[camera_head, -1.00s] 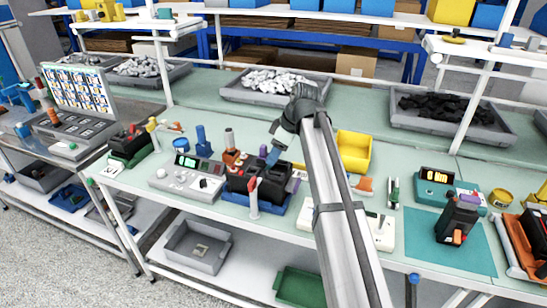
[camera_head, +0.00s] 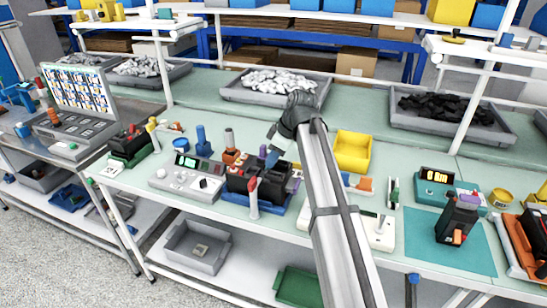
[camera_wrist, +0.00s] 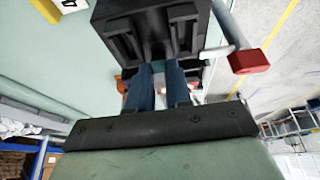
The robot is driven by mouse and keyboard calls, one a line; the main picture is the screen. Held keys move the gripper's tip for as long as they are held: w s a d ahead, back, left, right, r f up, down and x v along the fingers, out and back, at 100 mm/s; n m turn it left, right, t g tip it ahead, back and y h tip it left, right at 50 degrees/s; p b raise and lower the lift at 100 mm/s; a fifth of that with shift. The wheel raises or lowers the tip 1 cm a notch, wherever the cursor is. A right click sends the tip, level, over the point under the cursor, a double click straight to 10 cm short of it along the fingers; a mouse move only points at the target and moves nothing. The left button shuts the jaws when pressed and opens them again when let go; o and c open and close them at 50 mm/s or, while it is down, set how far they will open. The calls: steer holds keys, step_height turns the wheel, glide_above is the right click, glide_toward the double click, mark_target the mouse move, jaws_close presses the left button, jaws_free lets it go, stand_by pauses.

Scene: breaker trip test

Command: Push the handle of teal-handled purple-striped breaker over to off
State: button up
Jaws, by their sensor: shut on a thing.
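A black breaker block (camera_head: 272,188) stands on a blue base at the middle of the bench, with a purple part (camera_head: 293,185) at its right side. My gripper (camera_head: 271,158) is over this block, its fingers pointing down at the block's top. In the wrist view, the blue fingers (camera_wrist: 159,72) are close together beside the black block (camera_wrist: 145,32), with a small teal piece (camera_wrist: 158,68) between them. My gripper is shut on this piece, which looks like the teal handle. The fingers hide most of it, and its exact tilt cannot be told.
A red-capped lever (camera_head: 252,192) stands in front of the block; its red end (camera_wrist: 249,61) is close in the wrist view. A grey control box (camera_head: 187,180) is at left, a yellow bin (camera_head: 352,150) behind right. Another black breaker (camera_head: 459,217) stands on a teal mat at right.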

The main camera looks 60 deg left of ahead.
jaws_close()
steer(key=shift+s+a+r+t+h, duration=0.25)
steer(key=shift+s+a+t+h, duration=0.2)
steer(key=shift+a+t+h, duration=0.15)
steer(key=shift+s+a+t+h, duration=0.1)
steer(key=shift+s+t+h, duration=0.15)
steer(key=shift+t+h, duration=0.25)
steer(key=o, duration=0.8)
jaws_free()
steer(key=shift+c, duration=0.2)
step_height(320, 180, up, 14)
steer(key=w+d, duration=0.1)
steer(key=shift+w, duration=0.15)
steer(key=shift+d+f, duration=0.1)
steer(key=shift+d, duration=0.05)
